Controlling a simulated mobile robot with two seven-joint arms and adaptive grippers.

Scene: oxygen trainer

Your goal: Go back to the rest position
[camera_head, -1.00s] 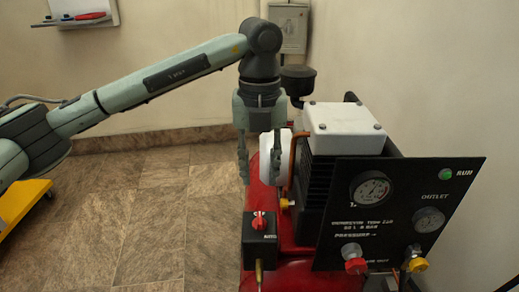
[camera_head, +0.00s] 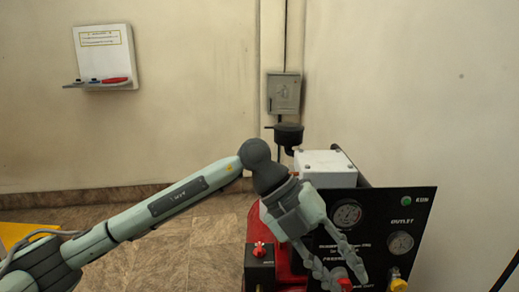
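My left arm comes in from the lower left. Its gripper (camera_head: 346,280) points down and to the right, in front of the compressor's black panel (camera_head: 425,215). The two fingers are apart, with a gap between them. A red knob (camera_head: 343,284) shows at the fingertips near the bottom edge; I cannot tell whether the fingers touch it. The gripper partly covers the panel's lettering. My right gripper is out of view.
The panel has two gauges, a green run light (camera_head: 406,198) and a yellow knob (camera_head: 397,284). A black box with a red switch (camera_head: 259,249) stands left of the gripper. Floor (camera_head: 165,255) shows at left.

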